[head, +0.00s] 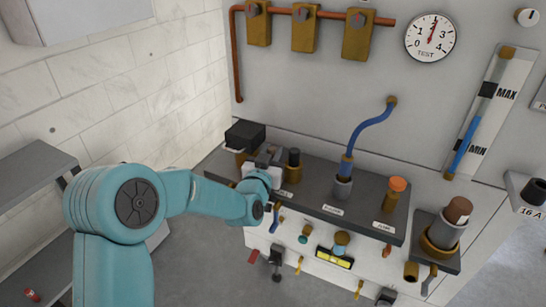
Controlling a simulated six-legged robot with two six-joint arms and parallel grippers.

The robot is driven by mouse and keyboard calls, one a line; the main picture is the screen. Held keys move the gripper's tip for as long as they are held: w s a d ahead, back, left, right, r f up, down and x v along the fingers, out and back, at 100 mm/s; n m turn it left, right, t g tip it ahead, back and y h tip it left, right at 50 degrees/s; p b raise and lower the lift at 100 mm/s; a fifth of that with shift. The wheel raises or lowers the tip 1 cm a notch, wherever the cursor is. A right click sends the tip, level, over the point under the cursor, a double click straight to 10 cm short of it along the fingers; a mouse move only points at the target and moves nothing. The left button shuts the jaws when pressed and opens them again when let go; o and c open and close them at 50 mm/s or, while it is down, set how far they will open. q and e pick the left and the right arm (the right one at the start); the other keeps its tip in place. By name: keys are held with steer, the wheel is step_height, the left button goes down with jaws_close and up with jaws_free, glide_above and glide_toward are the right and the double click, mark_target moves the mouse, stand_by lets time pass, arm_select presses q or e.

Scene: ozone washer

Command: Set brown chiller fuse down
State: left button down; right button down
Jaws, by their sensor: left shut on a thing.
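My left gripper (265,163) is at the left end of the dark shelf (320,190), on the machine's front. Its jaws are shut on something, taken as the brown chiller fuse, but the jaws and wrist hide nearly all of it. I cannot tell whether it touches the shelf. A black-topped brass cylinder (293,162) stands just right of the jaws. A separate brown-capped pale cylinder (458,211) sits in a brass ring on a bracket at the right, well away from the gripper. My right gripper is not in view.
A black box (244,135) stands behind the gripper. A grey socket with a blue hose (343,187) and an orange-capped brass post (395,192) stand farther right on the shelf. Valves and levers hang below. A gauge (430,38) is above.

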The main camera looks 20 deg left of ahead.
arm_select(q)
steer(key=shift+w+f, duration=0.1)
steer(key=shift+f, duration=0.25)
steer(key=shift+r, duration=0.2)
steer(key=shift+f, duration=0.15)
steer(key=c, duration=1.2)
jaws_free()
